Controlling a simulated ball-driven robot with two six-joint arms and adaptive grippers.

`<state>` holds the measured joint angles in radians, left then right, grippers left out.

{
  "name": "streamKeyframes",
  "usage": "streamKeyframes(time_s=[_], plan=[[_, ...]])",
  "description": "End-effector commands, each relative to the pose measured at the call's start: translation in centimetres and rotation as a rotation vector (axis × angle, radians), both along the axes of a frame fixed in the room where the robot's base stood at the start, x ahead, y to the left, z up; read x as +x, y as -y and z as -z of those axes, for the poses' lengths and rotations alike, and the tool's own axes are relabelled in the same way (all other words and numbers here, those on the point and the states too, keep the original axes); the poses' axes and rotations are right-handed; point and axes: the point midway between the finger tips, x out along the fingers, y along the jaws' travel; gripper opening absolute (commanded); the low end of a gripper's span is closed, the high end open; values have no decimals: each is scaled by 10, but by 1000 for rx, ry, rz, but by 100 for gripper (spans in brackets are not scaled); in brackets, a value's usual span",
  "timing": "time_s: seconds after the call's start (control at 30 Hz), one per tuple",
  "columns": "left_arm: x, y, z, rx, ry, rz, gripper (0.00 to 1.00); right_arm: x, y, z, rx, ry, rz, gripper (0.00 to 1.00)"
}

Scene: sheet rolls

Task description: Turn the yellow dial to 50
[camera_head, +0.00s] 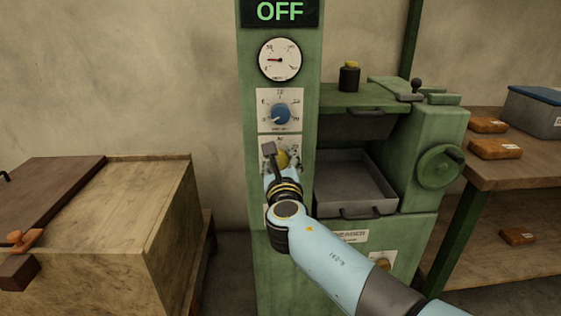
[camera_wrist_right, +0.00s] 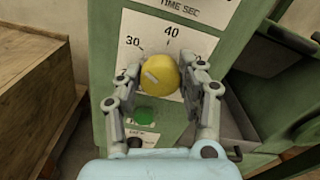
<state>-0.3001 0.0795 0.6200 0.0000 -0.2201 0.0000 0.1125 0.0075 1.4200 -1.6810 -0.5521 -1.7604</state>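In the head view the dial (camera_head: 282,157) is partly hidden by my right gripper (camera_head: 279,160). My left gripper is out of view.
Above the dial are a blue dial (camera_head: 281,114) and a round gauge (camera_head: 280,59), under an OFF display (camera_head: 280,11). A green button (camera_wrist_right: 147,112) sits below the dial. A metal tray (camera_head: 352,183) is right of the column; a wooden crate (camera_head: 150,215) stands left.

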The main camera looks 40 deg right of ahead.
Motion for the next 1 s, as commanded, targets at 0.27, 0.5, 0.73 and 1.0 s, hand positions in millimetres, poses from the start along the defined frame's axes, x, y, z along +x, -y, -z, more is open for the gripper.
streamKeyframes(time_s=[0.27,0.5,0.73,1.0], plan=[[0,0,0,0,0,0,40,0,0,0,1,0,-1,7],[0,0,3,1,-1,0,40,0,0,1,39,24,0,7],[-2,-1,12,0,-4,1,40,0,0,2,157,96,1,7],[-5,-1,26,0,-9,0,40,-1,1,3,368,224,0,7]])
